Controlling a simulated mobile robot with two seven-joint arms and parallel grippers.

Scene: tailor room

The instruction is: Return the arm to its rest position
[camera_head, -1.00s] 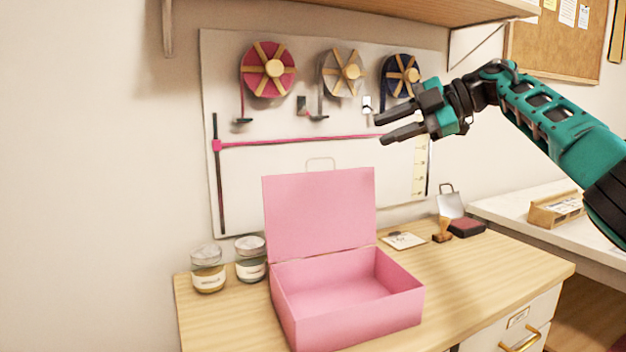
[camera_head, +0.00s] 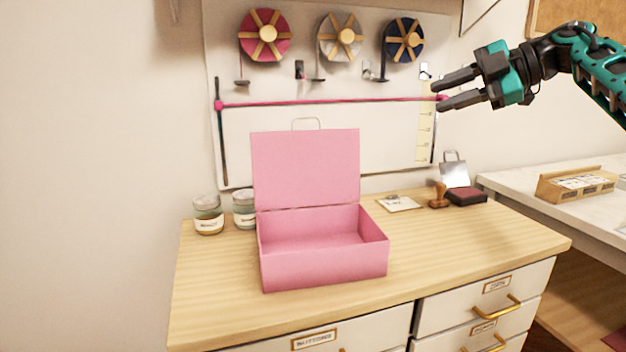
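My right gripper (camera_head: 437,96) is at the upper right, in front of the wall board. Its two dark fingers point left with a gap between them, and nothing is held. My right arm (camera_head: 598,72) comes in from the right edge, raised above the desk. My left gripper is not in view.
An open, empty pink box (camera_head: 322,270) stands on the wooden desk (camera_head: 470,240). Two jars (camera_head: 208,215) are left of it. A stamp (camera_head: 438,196) and dark ink pad (camera_head: 466,197) lie at the back right. Ribbon spools (camera_head: 264,36) hang on the board (camera_head: 290,150).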

